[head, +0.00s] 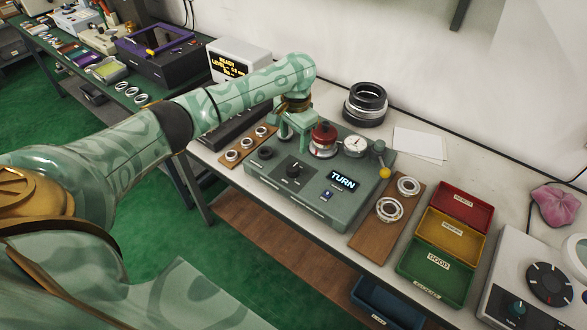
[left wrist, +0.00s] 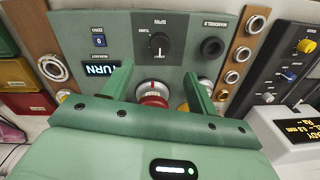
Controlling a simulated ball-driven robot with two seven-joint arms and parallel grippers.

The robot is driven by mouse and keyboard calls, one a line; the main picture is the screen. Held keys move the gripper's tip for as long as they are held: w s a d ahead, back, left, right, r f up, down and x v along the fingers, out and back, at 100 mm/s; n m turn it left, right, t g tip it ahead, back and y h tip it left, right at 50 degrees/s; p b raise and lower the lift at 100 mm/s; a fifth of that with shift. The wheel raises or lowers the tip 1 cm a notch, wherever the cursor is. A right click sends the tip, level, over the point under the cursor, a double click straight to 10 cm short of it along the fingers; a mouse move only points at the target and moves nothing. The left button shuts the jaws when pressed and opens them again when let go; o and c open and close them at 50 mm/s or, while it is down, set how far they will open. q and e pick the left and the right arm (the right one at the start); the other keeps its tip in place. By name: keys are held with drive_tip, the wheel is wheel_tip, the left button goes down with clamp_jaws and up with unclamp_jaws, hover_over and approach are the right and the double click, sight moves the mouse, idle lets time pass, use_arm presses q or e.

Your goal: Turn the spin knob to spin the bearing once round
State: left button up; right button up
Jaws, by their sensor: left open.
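The black spin knob (head: 293,170) sits on the front of a grey-green tester (head: 300,205). In the left wrist view the knob (left wrist: 159,45) is under the word SPIN, with its pointer mark visible. A red cap (head: 323,135) with a silver ring under it, perhaps the bearing, stands further back on the tester. The lit display (head: 343,181) reads TURN. My left gripper (head: 294,142) is open, pointing down above the tester, behind the knob and left of the red cap. In the left wrist view the knob shows beyond the fingertips, apart from them. My right gripper is out of view.
A dial gauge (head: 355,145) and a yellow-tipped lever (head: 383,172) stand right of the red cap. Wooden boards with rings lie left (head: 247,152) and right (head: 375,230) of the tester. Red, yellow and green bins (head: 435,270) are further right. Black rings (head: 366,103) stand behind.

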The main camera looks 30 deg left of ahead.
sight(293, 168)
use_arm(q)
drive_tip(key=f+b, duration=0.1)
drive_tip(key=f, duration=0.3)
drive_tip(key=f+b, duration=0.2)
drive_tip(key=f, duration=0.2)
drive_tip(key=f+b, duration=0.2)
drive_tip(key=f, duration=0.2)
drive_tip(key=shift+w+a, duration=0.1)
drive_tip(key=shift+a, duration=0.15)
drive_tip(key=shift+c, duration=0.3)
drive_tip(key=c, duration=0.9)
